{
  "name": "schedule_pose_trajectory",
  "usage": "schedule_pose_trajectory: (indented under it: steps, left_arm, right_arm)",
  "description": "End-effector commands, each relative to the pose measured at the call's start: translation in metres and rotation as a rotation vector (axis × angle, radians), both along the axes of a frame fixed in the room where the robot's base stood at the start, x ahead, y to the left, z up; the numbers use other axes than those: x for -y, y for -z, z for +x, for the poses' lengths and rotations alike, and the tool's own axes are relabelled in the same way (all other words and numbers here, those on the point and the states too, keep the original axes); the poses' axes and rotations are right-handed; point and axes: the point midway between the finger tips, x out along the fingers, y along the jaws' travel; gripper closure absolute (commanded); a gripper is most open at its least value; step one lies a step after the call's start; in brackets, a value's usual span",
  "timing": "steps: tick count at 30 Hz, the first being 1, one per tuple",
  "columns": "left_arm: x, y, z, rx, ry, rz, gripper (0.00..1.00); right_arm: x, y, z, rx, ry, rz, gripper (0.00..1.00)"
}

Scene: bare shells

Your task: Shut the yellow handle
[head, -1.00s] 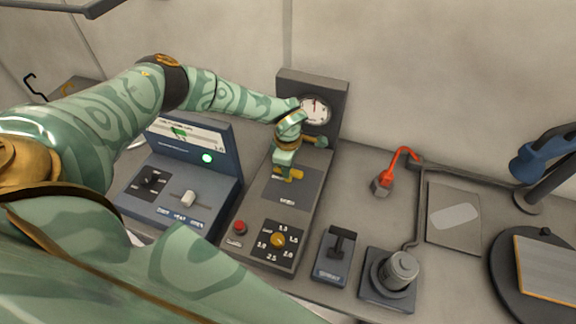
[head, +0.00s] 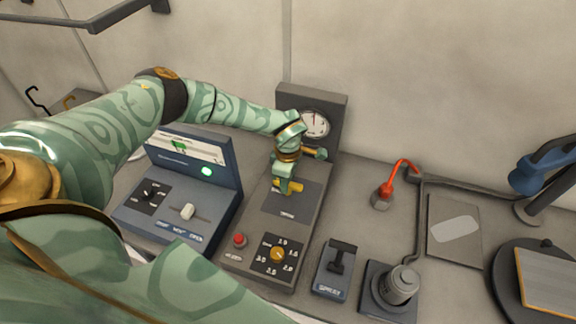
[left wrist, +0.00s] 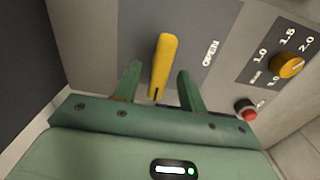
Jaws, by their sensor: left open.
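The yellow handle (head: 294,187) sits on a grey panel unit (head: 310,200) below a round gauge (head: 315,124). In the left wrist view the handle (left wrist: 164,62) is a long yellow bar pointing up the picture, with the word OPEN to its right. My left gripper (head: 285,185) is at the handle, seen from above and partly covering it. In the left wrist view its two green fingers (left wrist: 159,76) are spread apart, one on each side of the handle's lower part, with gaps showing. My right gripper is out of view.
A red button (head: 239,240) and a yellow dial knob (head: 277,255) sit on the near part of the panel. A blue-grey console (head: 185,190) stands close on the left. A lever box (head: 335,268) stands at the right.

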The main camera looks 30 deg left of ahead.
Motion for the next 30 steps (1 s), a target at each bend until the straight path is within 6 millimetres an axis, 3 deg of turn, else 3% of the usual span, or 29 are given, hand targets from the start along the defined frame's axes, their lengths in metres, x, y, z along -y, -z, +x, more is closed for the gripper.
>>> schedule_pose_trajectory:
  steps: [5, 12, 18, 24, 30]
  left_arm:
    - [-0.001, -0.035, 0.002, 0.005, -0.001, 0.0, 0.58]
    - [0.0, -0.101, 0.002, 0.005, -0.001, -0.001, 0.58]
    - [0.0, -0.141, 0.002, 0.005, 0.0, 0.0, 0.58]
    - [0.0, -0.158, 0.001, 0.003, 0.0, 0.0, 0.58]
    - [0.0, -0.159, 0.001, 0.002, 0.0, 0.0, 0.58]
  right_arm:
    - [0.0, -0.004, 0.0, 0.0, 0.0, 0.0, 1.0]
    - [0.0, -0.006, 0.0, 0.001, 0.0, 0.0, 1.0]
    - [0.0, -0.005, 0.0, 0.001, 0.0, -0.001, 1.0]
    - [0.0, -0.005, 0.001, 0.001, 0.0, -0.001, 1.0]
    - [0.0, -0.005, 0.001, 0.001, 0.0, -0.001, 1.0]
